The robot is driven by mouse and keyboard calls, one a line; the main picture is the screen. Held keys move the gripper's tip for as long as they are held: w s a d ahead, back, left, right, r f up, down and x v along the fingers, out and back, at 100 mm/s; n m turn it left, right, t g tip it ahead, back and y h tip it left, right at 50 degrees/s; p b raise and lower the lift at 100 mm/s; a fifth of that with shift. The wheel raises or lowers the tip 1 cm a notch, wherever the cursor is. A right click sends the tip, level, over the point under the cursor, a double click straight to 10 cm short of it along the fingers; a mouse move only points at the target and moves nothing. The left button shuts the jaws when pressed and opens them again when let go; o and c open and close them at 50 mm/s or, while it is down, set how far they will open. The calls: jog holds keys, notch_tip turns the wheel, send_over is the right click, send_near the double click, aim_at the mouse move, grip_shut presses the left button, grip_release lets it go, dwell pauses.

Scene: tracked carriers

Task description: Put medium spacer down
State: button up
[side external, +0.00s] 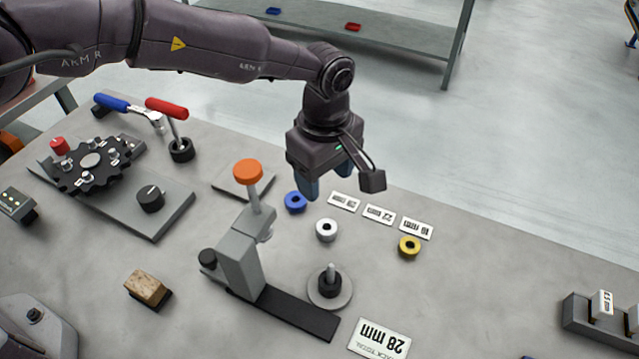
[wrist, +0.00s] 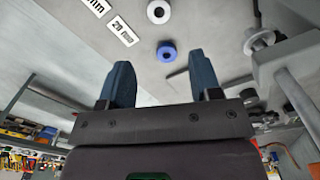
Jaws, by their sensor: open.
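Three ring-shaped spacers lie apart on the grey bench: a blue one (side external: 295,202), a white one (side external: 326,230) and a yellow one (side external: 409,246). The white spacer lies between the other two; I cannot tell for sure which is the medium one. My gripper (side external: 327,180) is open and empty above the bench, close to the blue spacer. In the wrist view the blue spacer (wrist: 166,51) shows between my fingertips (wrist: 160,62), and the white spacer (wrist: 159,11) shows beyond it. Small labels (side external: 379,214) lie in a row behind the spacers.
A round base with an upright pin (side external: 331,290) stands in front of the spacers. A grey stand with an orange knob (side external: 248,172) rises to the left. A card reading 28 mm (side external: 379,339) lies at the front.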

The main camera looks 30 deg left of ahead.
jog(key=s+a+r+m+t+h, duration=0.1)
jog(key=s+a+r+m, duration=0.2)
jog(key=a+r, duration=0.7)
jog(key=s+a+r+m+t, duration=0.1)
jog(key=s+a+r+m, duration=0.25)
jog(key=a+r, duration=0.7)
jog(key=s+a+r+m+t, duration=0.1)
jog(key=s+a+m, duration=0.2)
jog(key=s, duration=0.6)
jog(key=s+a+r+m+t+y, duration=0.1)
jog(key=s+a+m+t, duration=0.1)
jog(key=s+a+m, duration=0.2)
jog(key=s+a, duration=0.3)
jog(key=s, duration=0.3)
jog(key=shift+r+t, duration=0.15)
jog(key=shift+t, duration=0.15)
